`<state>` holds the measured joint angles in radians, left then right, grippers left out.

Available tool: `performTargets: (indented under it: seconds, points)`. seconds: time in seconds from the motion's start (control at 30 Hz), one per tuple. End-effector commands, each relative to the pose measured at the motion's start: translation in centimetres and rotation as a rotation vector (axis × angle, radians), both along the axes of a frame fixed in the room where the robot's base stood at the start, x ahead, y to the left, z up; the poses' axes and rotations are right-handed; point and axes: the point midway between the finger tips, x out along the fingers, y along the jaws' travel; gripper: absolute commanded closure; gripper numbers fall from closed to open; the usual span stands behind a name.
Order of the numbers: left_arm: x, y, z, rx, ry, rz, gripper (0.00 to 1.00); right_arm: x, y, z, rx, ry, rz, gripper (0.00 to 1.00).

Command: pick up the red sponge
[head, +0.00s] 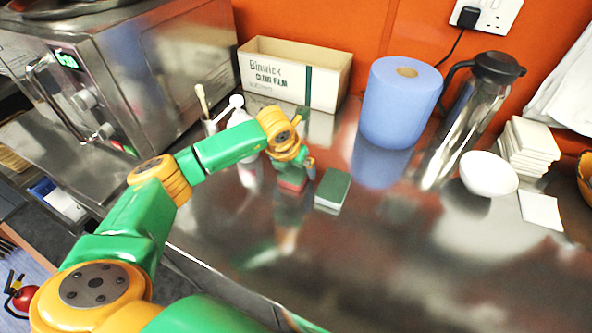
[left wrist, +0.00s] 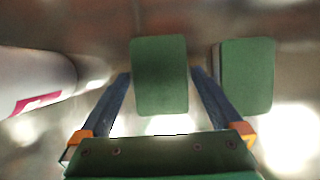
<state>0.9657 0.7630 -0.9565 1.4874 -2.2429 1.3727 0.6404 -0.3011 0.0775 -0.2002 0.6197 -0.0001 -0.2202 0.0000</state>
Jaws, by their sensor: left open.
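The red sponge (head: 291,185) lies on the steel counter, mostly hidden under my left gripper (head: 296,168) in the head view, with a bit of red showing. In the left wrist view, the sponge there has a green top (left wrist: 159,76) and sits between the two fingertips. My left gripper (left wrist: 160,80) is open, with one blue-grey finger on each side of this sponge; I cannot tell whether they touch it. My right gripper is not in view.
A second green-topped sponge (head: 333,189) with a pale side lies close to the right, also in the left wrist view (left wrist: 248,76). A white bottle (left wrist: 35,82) stands close on the left. A blue roll (head: 398,105) and cardboard box (head: 293,75) stand behind. The front right counter is clear.

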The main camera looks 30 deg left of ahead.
Motion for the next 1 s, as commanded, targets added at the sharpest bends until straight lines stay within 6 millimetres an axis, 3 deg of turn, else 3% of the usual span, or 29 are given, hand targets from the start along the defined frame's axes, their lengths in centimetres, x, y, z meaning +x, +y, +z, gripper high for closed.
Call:
performTargets:
  seconds: [0.67, 0.73, 0.93, 0.97, 1.0]
  points:
    - [0.01, -0.03, -0.43, -0.001, -0.001, 0.000, 0.00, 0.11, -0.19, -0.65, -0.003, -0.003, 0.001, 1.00]
    - [0.01, -0.03, -0.43, -0.001, -0.001, 0.000, 0.11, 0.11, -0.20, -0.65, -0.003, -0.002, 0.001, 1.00]
    - [0.00, -0.03, -0.43, -0.001, 0.000, 0.000, 0.65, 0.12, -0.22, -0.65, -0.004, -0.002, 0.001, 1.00]
    - [0.00, -0.03, -0.44, -0.001, 0.000, 0.000, 0.71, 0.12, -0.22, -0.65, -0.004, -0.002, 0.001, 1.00]
    - [0.00, -0.03, -0.44, -0.001, 0.000, 0.000, 0.71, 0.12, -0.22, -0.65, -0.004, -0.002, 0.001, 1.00]
